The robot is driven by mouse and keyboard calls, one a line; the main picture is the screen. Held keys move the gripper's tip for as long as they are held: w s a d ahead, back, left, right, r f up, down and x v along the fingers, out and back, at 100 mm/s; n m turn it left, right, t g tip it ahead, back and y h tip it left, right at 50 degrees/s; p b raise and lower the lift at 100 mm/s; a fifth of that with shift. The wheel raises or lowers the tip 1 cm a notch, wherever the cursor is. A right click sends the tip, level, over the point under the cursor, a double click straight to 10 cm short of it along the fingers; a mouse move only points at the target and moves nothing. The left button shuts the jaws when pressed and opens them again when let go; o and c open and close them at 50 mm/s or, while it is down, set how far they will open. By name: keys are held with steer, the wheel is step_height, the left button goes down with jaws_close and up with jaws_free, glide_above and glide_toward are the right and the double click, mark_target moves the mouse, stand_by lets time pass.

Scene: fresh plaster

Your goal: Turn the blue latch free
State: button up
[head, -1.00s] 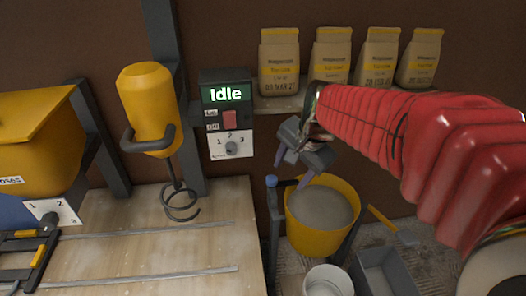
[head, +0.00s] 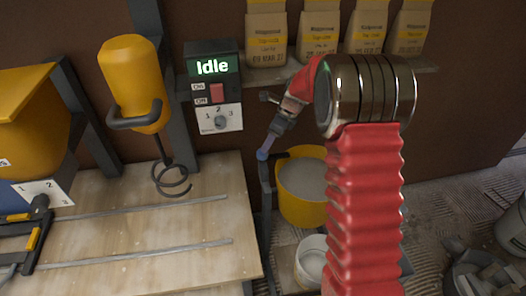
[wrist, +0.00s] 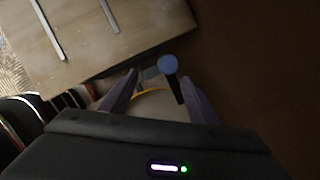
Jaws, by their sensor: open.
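The blue latch is a round blue knob (wrist: 168,64) with a dark stem, seen in the wrist view just beyond and between my fingertips, nearer the right one. In the head view the blue knob (head: 262,155) sits on a dark upright beside the yellow bucket (head: 300,212), partly covered by a finger. My gripper (head: 268,146) points down at it with its purple fingers. In the wrist view my gripper (wrist: 159,75) is open and empty, a finger on either side of the latch. I cannot tell whether a finger touches it.
The wooden bench (head: 130,245) stands left of the latch. A yellow mixer (head: 134,85) with a spiral whisk hangs above it. The control box (head: 214,85) reads Idle. Several paper bags (head: 320,35) stand on the shelf behind. A white pail (head: 312,262) sits below the yellow bucket.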

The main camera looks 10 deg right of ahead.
steer(key=w+f, duration=0.1)
steer(key=f+m, duration=0.1)
steer(key=w+f+m, duration=0.1)
steer(key=shift+w+d+f, duration=0.25)
steer(key=shift+w, duration=0.05)
steer(key=shift+x, duration=3.75)
steer(key=shift+a, duration=0.1)
steer(key=shift+c, duration=0.5)
steer(key=shift+r, duration=0.1)
jaws_close()
